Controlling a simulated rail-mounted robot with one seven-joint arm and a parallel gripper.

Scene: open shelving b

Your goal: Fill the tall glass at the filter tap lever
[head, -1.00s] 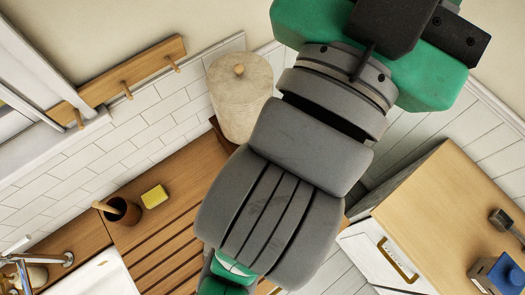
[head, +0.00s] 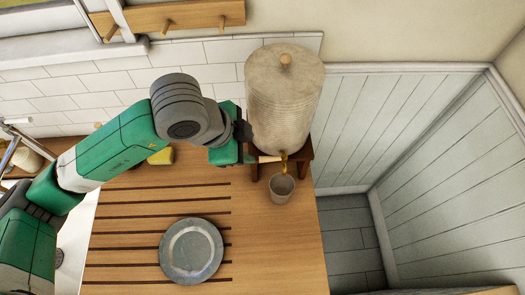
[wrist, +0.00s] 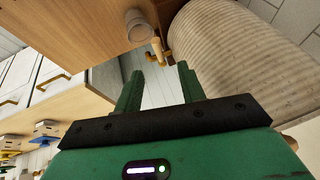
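A stoneware water filter (head: 285,100) stands on a small dark wooden stand at the back right of the counter. Its brass tap (head: 284,163) points down over a grey glass (head: 282,190), which stands upright on the counter. I cannot tell whether water is in it. My gripper (head: 256,158) is at the left of the tap. In the wrist view, its two fingers (wrist: 160,68) are apart with nothing held. The pale tap lever (wrist: 157,46) shows just beyond the fingertips, with the glass (wrist: 138,26) further on. Contact cannot be told.
A grey plate (head: 191,250) lies on the grooved wooden counter (head: 130,230). A yellow sponge (head: 161,156) is behind my arm. A wooden peg rail (head: 180,18) is on the wall. The counter's right edge drops to the floor.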

